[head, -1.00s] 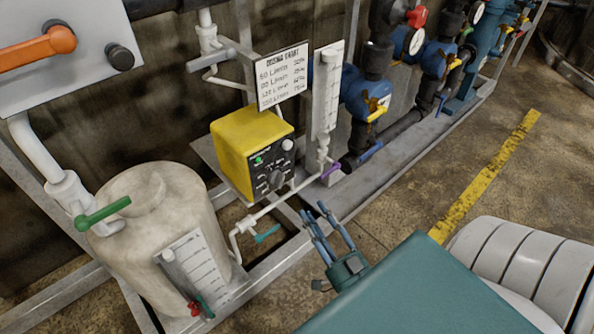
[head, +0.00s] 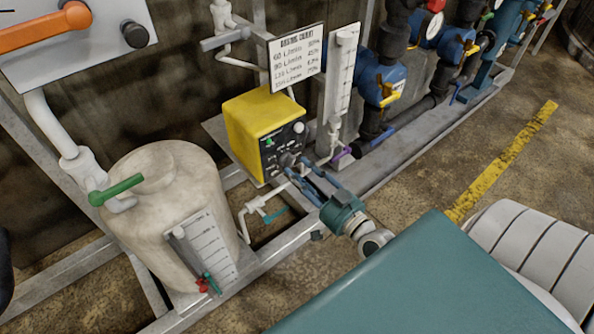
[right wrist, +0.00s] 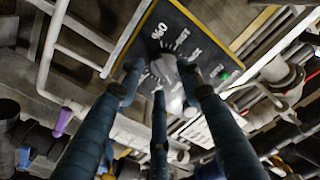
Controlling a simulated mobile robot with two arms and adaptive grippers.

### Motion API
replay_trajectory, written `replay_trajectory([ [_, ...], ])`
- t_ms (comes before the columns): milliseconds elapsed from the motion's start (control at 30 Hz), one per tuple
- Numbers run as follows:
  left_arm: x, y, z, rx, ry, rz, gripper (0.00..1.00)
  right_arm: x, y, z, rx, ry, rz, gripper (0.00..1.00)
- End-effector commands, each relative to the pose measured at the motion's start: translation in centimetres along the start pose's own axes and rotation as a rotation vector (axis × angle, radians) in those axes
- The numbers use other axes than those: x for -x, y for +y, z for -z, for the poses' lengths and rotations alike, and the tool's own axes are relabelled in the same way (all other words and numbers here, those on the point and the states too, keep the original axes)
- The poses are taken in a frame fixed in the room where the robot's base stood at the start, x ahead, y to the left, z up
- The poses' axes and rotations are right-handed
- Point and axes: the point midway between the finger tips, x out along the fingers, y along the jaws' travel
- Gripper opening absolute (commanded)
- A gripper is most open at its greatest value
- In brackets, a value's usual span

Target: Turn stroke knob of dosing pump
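The dosing pump (head: 250,125) is a yellow box with a black front panel, left of my right gripper in the head view. A round knob (head: 287,159) sits low on the panel; it also shows as a grey knob in the right wrist view (right wrist: 168,68). I cannot read which label belongs to it. My right gripper (head: 298,172) has its blue fingers spread and pointing at the panel. In the right wrist view its fingertips (right wrist: 160,78) are around or just before the knob; contact cannot be told. My left gripper is not in view.
A pale tank (head: 150,215) with a green-handled valve stands left of the pump. A dosing chart sign (head: 297,58) and a clear gauge tube (head: 341,75) stand behind it. White piping with a teal valve handle (head: 272,215) runs below.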

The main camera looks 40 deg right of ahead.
Motion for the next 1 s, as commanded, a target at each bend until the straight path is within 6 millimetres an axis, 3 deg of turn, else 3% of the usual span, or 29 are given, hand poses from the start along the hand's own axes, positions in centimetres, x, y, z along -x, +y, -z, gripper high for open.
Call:
replay_trajectory([
  [167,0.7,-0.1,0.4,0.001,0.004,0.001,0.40,-1.6,0.0,-0.1,0.000,0.000,0.000,0.36],
  [467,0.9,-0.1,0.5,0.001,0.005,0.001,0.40,-1.8,0.0,0.0,0.000,-0.001,0.000,0.36],
  [667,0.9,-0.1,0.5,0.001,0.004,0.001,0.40,-1.8,0.0,0.0,0.000,0.000,0.000,0.01],
  [867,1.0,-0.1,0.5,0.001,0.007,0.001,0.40,-1.8,0.0,0.1,-0.005,0.000,0.000,0.00],
  [1000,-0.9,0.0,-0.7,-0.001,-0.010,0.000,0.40,-1.8,-0.1,0.2,-0.030,0.000,-0.001,0.00],
])
